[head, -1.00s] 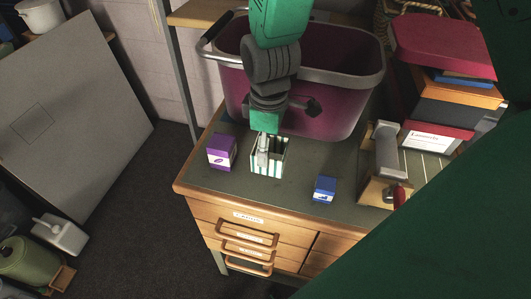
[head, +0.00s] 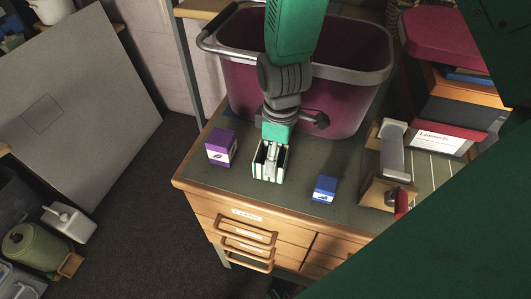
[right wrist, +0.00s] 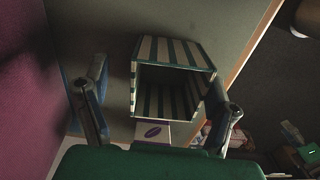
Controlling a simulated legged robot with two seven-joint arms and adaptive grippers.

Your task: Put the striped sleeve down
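The striped sleeve (head: 261,175), white with dark green stripes and hollow, stands upright on the cabinet top with its open end up. In the right wrist view the sleeve (right wrist: 173,51) sits between the fingers, its opening facing the camera. My right gripper (head: 270,155) points down over the sleeve. In the right wrist view its fingers (right wrist: 158,105) are spread, with a clear gap at the left finger; whether the right one touches is hard to tell. My left gripper is not in view.
A purple box (head: 221,148) stands left of the sleeve, a blue box (head: 324,188) to its right. A maroon tub (head: 345,105) is behind. A grey-handled wooden tool (head: 392,150) stands further right. The cabinet's front edge (head: 230,207) is close.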

